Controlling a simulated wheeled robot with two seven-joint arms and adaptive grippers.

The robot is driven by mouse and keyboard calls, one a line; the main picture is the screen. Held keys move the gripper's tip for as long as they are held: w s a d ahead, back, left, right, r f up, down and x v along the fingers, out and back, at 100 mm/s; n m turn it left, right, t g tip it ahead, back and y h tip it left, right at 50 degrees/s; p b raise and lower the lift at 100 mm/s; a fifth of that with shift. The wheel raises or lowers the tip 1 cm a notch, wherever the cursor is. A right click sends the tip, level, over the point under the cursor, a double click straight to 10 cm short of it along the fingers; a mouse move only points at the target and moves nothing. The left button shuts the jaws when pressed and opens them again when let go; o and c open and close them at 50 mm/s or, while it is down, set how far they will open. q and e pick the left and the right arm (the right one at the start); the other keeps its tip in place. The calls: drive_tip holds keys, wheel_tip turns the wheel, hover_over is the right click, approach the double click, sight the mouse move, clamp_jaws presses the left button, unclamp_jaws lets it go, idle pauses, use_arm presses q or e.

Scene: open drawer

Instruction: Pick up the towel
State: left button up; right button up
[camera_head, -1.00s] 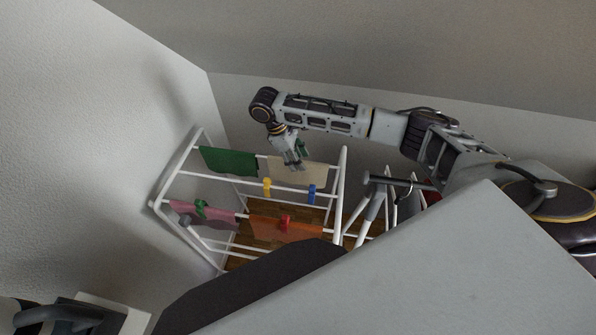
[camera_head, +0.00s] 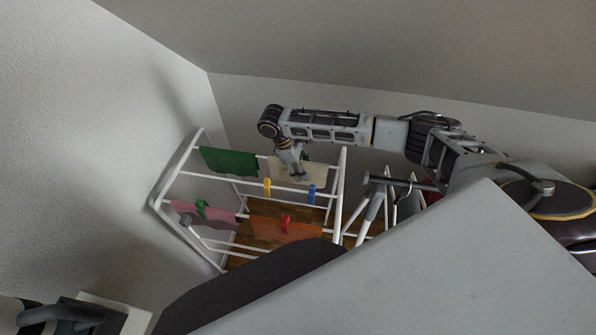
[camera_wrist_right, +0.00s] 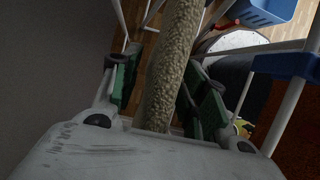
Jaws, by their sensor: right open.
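Several towels hang on a white drying rack (camera_head: 341,185): a green towel (camera_head: 228,161), a beige towel (camera_head: 318,174), a pink towel (camera_head: 214,213) and an orange towel (camera_head: 300,230). My right gripper (camera_head: 297,174) is over the beige towel's top edge, pointing down, and hides part of it. In the right wrist view, the beige towel (camera_wrist_right: 172,65) runs as a thick, rough-textured strip between the open green-padded fingers of my right gripper (camera_wrist_right: 160,85). The fingers stand apart on either side of it.
A yellow clip (camera_head: 267,187) and a blue clip (camera_head: 311,193) sit on the rack's middle rail. A green clip (camera_head: 200,207) and a red clip (camera_head: 285,223) sit lower. Walls stand close behind and left. A blue basket (camera_wrist_right: 265,10) shows in the wrist view.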

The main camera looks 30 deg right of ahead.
clamp_jaws()
idle(0.3)
drive_tip(key=shift+r, duration=0.1)
wheel_tip(320, 180, up, 18)
drive_tip(key=p, duration=0.2)
idle(0.8)
idle(0.5)
